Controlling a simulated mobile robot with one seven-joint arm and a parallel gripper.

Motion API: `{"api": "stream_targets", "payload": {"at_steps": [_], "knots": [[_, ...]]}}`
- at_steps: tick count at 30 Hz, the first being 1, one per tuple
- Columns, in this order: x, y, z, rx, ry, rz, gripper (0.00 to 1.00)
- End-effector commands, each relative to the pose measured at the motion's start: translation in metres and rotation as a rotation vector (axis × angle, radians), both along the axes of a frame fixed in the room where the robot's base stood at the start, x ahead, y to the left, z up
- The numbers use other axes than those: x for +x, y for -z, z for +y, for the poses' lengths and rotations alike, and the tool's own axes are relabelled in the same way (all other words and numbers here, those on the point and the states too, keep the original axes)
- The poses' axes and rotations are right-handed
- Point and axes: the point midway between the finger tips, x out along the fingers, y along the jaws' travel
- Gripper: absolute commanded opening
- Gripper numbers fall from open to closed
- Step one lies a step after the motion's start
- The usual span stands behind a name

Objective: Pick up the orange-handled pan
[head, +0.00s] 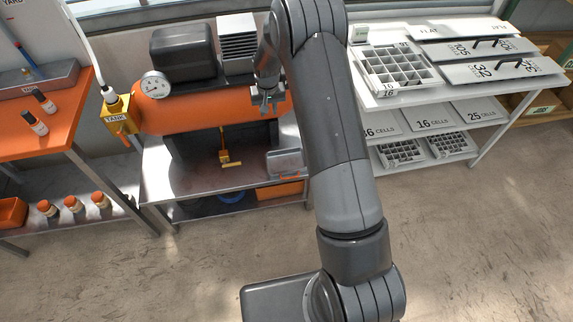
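My gripper (268,104) hangs in front of the orange tank (190,110), above the bench. Its fingers look apart, with nothing visible between them.
The metal bench (215,178) carries the tank, with a gauge (155,85) and a small yellow valve (229,158). An orange table (50,125) stands left. A white rack (480,88) with cell trays stands right. Floor in front is clear.

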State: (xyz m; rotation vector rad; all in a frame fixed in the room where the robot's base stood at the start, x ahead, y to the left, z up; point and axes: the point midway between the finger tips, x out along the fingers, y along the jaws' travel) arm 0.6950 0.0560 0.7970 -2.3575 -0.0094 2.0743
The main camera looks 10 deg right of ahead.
Motion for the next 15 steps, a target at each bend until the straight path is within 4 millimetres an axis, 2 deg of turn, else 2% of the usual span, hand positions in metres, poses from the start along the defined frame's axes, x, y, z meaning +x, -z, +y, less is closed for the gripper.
{"api": "stream_targets", "payload": {"at_steps": [1,9,15], "knots": [[0.004,0.025,0.002,-0.001,-0.001,0.016,0.28],[0.011,0.146,0.013,-0.002,0.0,0.075,0.28],[0.003,0.225,0.018,-0.004,0.001,0.111,0.28]]}}
